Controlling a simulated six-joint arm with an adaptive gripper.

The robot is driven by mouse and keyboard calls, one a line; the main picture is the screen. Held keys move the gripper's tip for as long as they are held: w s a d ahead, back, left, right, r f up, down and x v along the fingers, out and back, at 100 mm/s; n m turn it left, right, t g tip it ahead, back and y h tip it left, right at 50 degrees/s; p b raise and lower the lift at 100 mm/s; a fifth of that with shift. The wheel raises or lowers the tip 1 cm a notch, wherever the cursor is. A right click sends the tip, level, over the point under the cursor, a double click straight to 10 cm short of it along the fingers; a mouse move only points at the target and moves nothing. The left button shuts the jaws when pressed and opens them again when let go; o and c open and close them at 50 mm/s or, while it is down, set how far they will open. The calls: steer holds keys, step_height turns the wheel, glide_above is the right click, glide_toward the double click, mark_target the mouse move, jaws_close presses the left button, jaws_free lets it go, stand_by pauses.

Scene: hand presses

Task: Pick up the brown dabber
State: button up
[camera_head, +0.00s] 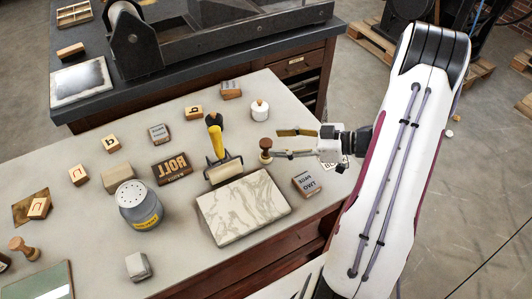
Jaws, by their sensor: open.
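A brown wooden dabber (265,144) with a round knob stands upright on the grey table, right of the yellow-handled roller. My gripper (278,143) comes in from the right with its fingers pointing left. It is open and empty, its fingertips close to the dabber's right side. The lower finger's tip overlaps the dabber's edge in the picture; I cannot tell whether they touch.
A yellow-handled roller (215,140) stands left of the dabber, and a white bottle (260,110) behind it. A marbled slab (243,209) lies in front. A lettered block (307,183) sits below my gripper. A grey shaker can (139,205) and several type blocks fill the left.

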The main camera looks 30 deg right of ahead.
mark_target(269, 143)
steer(key=shift+w+a+f, duration=0.1)
stand_by(0.3)
steer(key=shift+x, duration=2.5)
steer(key=shift+f, duration=0.1)
steer(key=c, duration=1.3)
